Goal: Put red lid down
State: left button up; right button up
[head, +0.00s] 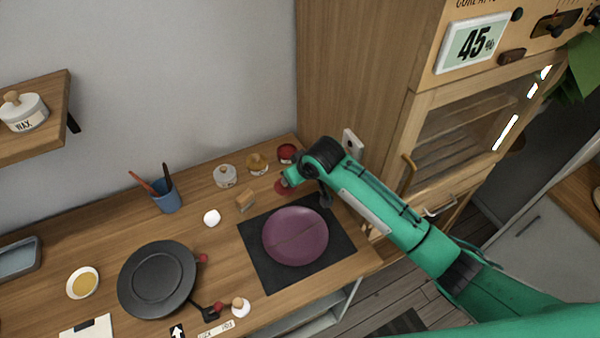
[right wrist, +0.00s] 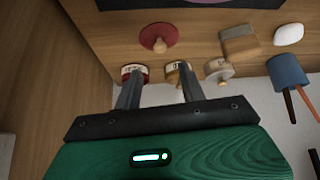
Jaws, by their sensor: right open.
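The red lid (head: 280,188) lies on the wooden counter behind the purple plate, partly hidden by my right gripper in the head view. In the right wrist view the red lid (right wrist: 159,36) lies flat with its knob showing, beyond the fingertips and apart from them. My right gripper (right wrist: 160,74) is open, with nothing between its fingers. In the head view my right gripper (head: 291,178) is just above and beside the lid. The red jar (head: 287,153) stands behind it at the wall; it also shows in the right wrist view (right wrist: 134,73) by one finger.
A yellow jar (head: 257,163) and a white jar (head: 225,175) stand left of the red jar. The purple plate (head: 295,236) lies on a dark mat (head: 258,262). A wooden block (head: 245,200), blue cup (head: 166,196) and black pan (head: 157,280) are further left. A tall cabinet (head: 350,70) rises at right.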

jog(key=shift+v, duration=2.1)
